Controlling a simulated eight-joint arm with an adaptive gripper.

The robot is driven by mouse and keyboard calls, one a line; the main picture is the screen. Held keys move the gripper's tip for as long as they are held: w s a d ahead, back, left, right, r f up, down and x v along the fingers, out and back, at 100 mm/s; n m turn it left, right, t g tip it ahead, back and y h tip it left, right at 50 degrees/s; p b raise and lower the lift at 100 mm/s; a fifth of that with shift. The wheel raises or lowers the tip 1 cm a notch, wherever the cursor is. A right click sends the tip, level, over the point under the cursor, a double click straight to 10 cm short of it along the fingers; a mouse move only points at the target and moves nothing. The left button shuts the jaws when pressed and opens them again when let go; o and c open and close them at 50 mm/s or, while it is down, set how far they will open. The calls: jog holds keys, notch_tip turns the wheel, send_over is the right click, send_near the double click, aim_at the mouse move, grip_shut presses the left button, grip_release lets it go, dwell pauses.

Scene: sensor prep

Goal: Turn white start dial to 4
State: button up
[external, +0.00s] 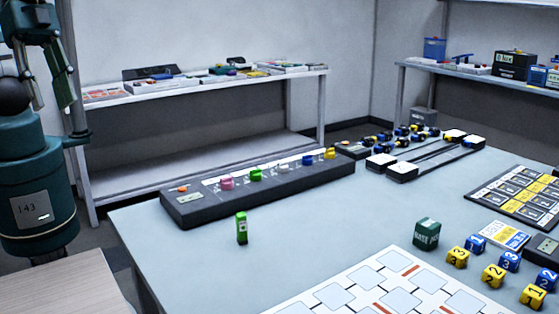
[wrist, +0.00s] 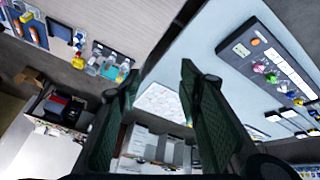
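The white dial (external: 284,167) sits on a long dark control panel (external: 250,197) on the table, between a green dial (external: 256,174) and a blue dial (external: 308,160). Its pointer setting is too small to read. The panel also shows tilted at the upper right of the wrist view (wrist: 240,66), where the white dial is hard to make out. My gripper (wrist: 160,75) is open and empty in the wrist view, its two dark green fingers apart. It is well away from the panel, and part of my arm shows at the left of the external view.
A pink dial (external: 227,183) and a yellow dial (external: 330,153) are on the same panel. A small green block (external: 242,228) stands in front of it. A dark green cube (external: 426,234), numbered cubes and a white grid board (external: 345,290) lie to the right. Table space around the green block is clear.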

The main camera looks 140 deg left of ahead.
jog(key=w+a+n+g+p, duration=0.15)
jog(key=w+a+n, duration=0.45)
jog(key=a, duration=0.8)
jog(key=n+g+h+p, duration=0.1)
jog(key=n+g+p, duration=0.25)
jog(key=n, duration=1.15)
send_near(283, 167)
jog(key=shift+s+a+f, duration=0.15)
jog(key=shift+s+f, duration=0.05)
jog(key=shift+s+a+f, duration=0.15)
jog(key=shift+a, duration=0.05)
jog(key=shift+f, duration=0.15)
jog(key=shift+f+b, duration=0.35)
jog(key=shift+f, duration=3.4)
jog(key=c, duration=0.9)
